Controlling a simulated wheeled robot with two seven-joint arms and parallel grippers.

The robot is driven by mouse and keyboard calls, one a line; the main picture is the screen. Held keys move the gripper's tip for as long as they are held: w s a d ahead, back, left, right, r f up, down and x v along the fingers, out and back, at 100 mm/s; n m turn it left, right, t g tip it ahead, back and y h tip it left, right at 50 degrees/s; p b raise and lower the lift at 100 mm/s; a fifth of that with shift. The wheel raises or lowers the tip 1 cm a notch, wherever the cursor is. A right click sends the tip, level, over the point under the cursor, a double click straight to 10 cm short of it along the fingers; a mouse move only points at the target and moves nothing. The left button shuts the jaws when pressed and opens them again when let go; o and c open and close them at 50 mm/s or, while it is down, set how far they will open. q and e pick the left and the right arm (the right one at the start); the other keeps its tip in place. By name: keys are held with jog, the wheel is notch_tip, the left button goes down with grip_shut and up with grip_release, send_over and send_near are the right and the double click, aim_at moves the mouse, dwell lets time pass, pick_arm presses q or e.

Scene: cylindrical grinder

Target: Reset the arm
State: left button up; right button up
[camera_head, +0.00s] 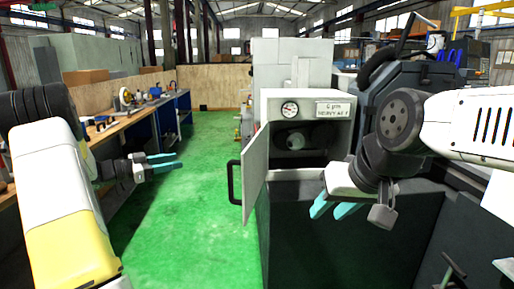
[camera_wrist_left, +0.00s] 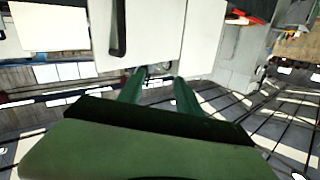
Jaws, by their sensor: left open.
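My left gripper (camera_head: 163,161) is on the left in the head view, with its teal fingers apart, pointing right over the green floor. It is empty and apart from the bench. In the left wrist view the two green fingers (camera_wrist_left: 160,92) are spread with nothing between them. My right gripper (camera_head: 332,208) is in front of the grinder's open cabinet, with teal fingers pointing down and left. Its two fingers show slightly apart, with nothing seen between them. The grinder (camera_head: 308,103) has a gauge and a label on its front, and its door (camera_head: 255,172) hangs open.
A long workbench (camera_head: 110,132) with tools runs along the left. The green floor (camera_head: 205,215) between bench and grinder is clear. The open door with its black handle (camera_head: 234,182) juts toward the aisle. Dark machine panels (camera_head: 450,205) stand near my right arm.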

pick_arm(q)
notch_tip(320, 180, up, 16)
jog(key=w+d+n+t+y, duration=0.1)
jog(key=w+n+t+y, duration=0.1)
jog(key=n+t+y, duration=0.7)
jog(key=s+d+f+n+g+y, duration=0.1)
jog(key=s+d+f+g, duration=0.2)
jog(key=s, duration=0.9)
jog(key=s+d+f+n+g+y, duration=0.1)
jog(key=s+d+f+g, duration=0.3)
jog(key=s, duration=0.8)
jog(key=s+d+f+g, duration=0.3)
jog(key=s+d+g, duration=0.3)
jog(key=s, duration=0.6)
jog(key=shift+d+f+n+y, duration=0.35)
jog(key=shift+d+n+y, duration=0.05)
